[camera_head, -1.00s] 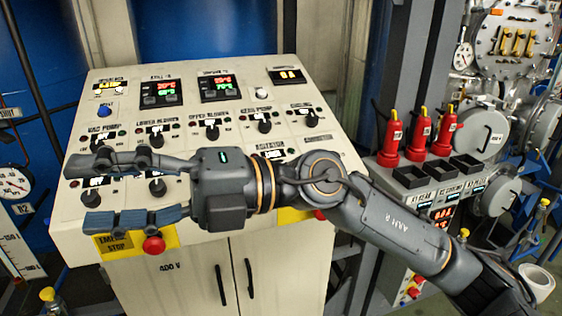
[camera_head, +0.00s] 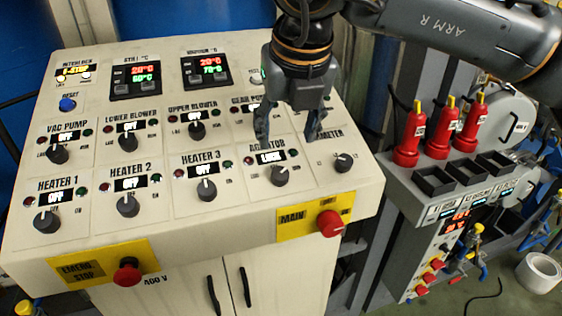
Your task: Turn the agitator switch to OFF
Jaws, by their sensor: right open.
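The agitator switch (camera_head: 279,176) is a dark round knob with a pale pointer mark, at the right of the panel's front row. The fingers partly hide the labels and the knob behind. My left gripper is out of view.
The Heater 3 knob (camera_head: 206,190) is left of the agitator knob and the ammeter knob (camera_head: 342,162) is right. A red main button (camera_head: 330,223) and a red emergency stop (camera_head: 127,271) stick out from the front edge.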

